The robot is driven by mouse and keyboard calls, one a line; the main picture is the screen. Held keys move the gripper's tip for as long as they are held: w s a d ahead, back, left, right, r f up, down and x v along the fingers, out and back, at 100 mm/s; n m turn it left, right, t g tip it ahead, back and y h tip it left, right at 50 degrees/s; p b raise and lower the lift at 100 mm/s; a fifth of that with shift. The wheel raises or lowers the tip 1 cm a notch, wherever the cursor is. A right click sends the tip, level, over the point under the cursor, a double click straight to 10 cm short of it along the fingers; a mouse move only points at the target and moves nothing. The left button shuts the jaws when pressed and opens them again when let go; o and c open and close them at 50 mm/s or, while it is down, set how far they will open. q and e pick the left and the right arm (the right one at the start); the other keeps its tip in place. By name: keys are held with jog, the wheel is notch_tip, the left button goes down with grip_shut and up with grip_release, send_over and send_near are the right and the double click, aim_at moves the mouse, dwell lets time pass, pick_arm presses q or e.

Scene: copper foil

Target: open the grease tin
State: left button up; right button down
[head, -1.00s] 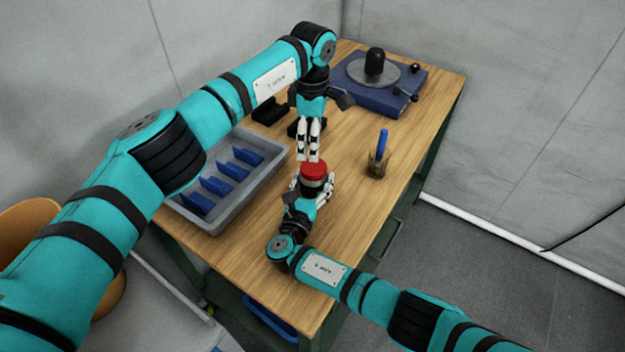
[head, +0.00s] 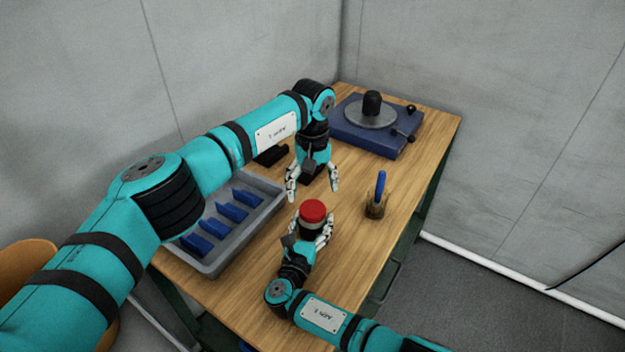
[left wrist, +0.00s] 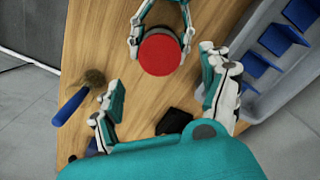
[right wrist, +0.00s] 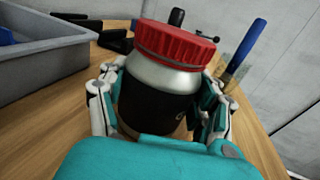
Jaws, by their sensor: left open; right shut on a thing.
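The grease tin (right wrist: 160,97) has a dark body, a silver shoulder and a ribbed red lid (right wrist: 178,44). The lid sits on the tin and also shows in the head view (head: 313,210) and the left wrist view (left wrist: 160,55). My right gripper (head: 316,236) is shut around the tin's body, with a finger on each side, and the tin looks upright. My left gripper (head: 313,191) is open and empty, just behind and above the lid in the head view, with its fingers apart. Whether the tin touches the table is unclear.
A grey tray (head: 213,266) with several blue dividers stands left on the wooden table (head: 420,150). A blue device (head: 350,135) with a round plate sits at the back. Black blocks (head: 270,156) lie near my left gripper.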

aim_at(313, 208)
pick_arm(q)
jog(key=shift+f, duration=3.15)
